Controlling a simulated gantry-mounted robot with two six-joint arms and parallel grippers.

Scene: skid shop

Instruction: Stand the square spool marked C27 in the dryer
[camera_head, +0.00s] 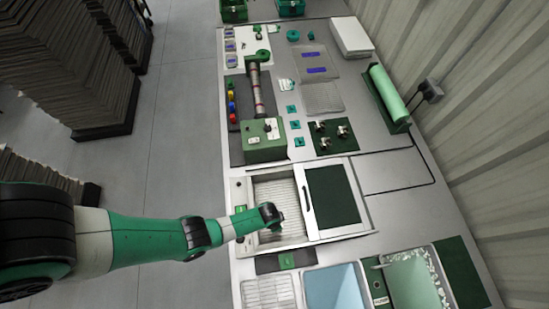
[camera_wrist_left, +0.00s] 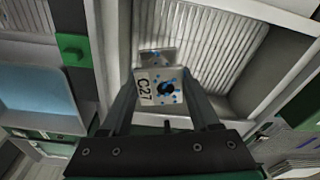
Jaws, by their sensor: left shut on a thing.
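The left gripper (camera_head: 273,218) also shows in the head view, over the near part of the dryer. The dryer (camera_head: 264,190) is an open light box with a ribbed floor, and its ribs (camera_wrist_left: 195,45) fill the top of the wrist view. I cannot tell whether the spool touches the floor. My right gripper is not in view.
A blue tray (camera_head: 335,288) and a pale green tray (camera_head: 415,280) stand in front. A green machine with a roller (camera_head: 264,150) stands behind. The dryer's far part looks clear.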

